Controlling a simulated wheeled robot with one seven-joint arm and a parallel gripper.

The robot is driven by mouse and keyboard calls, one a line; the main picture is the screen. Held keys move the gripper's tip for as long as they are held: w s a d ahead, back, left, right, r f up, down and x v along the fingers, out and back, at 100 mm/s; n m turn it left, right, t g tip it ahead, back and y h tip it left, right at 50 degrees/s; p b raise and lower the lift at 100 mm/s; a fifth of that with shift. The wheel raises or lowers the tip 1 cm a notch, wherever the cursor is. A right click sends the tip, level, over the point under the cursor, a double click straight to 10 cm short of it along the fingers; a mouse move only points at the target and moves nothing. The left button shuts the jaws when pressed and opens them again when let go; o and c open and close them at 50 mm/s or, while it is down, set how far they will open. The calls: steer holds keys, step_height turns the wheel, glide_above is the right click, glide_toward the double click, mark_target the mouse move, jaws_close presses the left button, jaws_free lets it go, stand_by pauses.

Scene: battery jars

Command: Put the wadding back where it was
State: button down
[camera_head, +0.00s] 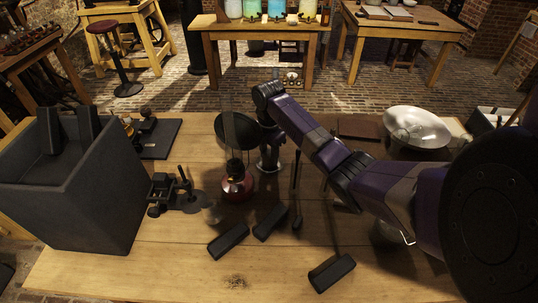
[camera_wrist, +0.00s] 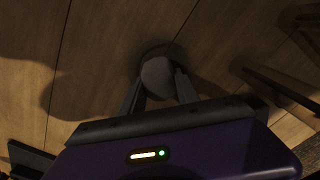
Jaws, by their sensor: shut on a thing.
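My gripper (camera_wrist: 158,92) points down at the wooden bench and is shut on a pale grey rounded thing, which looks like the wadding (camera_wrist: 157,74). In the wrist view a dark round shadow or patch lies around it on the wood, and I cannot tell whether it touches the bench. In the head view my gripper (camera_head: 268,162) is over the middle of the bench, just right of the red-based glass lamp. The wadding cannot be made out clearly there.
On the bench (camera_head: 185,262) are a dark grey box (camera_head: 75,205) at left, the lamp (camera_head: 237,186), several black blocks (camera_head: 228,241) in front, and a black stand (camera_head: 170,193). A shiny metal bowl (camera_head: 417,127) is at right. The front middle has bare wood.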

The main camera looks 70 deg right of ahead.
mark_target(269, 153)
steer(key=shift+f, duration=0.15)
steer(key=c, duration=0.9)
jaws_free()
step_height(269, 153, up, 11)
steer(key=shift+r, duration=0.1)
steer(key=shift+r+p, duration=0.55)
steer(key=shift+r, duration=0.05)
